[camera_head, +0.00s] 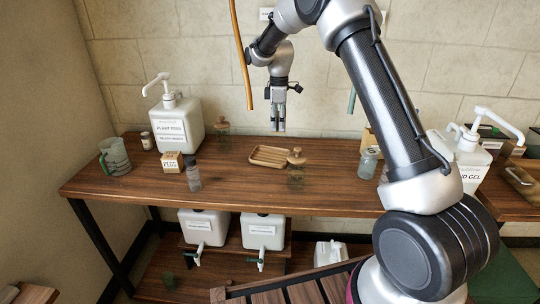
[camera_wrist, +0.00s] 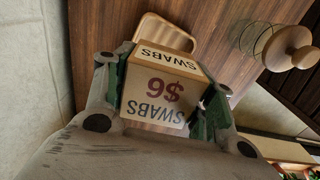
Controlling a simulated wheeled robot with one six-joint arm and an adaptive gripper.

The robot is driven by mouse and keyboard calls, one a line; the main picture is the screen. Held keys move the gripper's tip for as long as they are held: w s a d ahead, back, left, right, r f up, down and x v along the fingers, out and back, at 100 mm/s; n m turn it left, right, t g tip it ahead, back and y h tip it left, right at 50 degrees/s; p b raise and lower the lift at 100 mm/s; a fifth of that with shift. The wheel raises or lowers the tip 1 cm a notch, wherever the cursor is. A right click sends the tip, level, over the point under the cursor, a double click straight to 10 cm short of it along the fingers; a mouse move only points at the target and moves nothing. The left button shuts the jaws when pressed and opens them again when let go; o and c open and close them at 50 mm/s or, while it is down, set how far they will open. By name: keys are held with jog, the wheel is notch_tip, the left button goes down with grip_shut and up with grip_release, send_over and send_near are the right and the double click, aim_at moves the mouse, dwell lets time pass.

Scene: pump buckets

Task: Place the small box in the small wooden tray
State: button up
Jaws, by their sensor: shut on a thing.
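My gripper (camera_head: 278,122) hangs above the table behind the small wooden tray, fingers pointing down. In the wrist view my gripper (camera_wrist: 158,108) is shut on the small box (camera_wrist: 153,92), a cardboard-coloured box with a white label reading SWABS. I cannot make the box out clearly in the head view. The small wooden tray (camera_head: 256,161) lies on the middle of the table and looks empty. In the wrist view the tray (camera_wrist: 178,31) shows beyond the box, which hides part of it.
A glass jar with a wooden lid (camera_head: 296,160) stands just right of the tray; it also shows in the wrist view (camera_wrist: 292,50).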

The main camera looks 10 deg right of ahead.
aim_at(278, 158)
notch_tip(278, 158, down, 12)
jog(key=shift+f, duration=0.1)
dwell(0.5)
jog(key=o, duration=1)
jog(key=shift+f, duration=0.1)
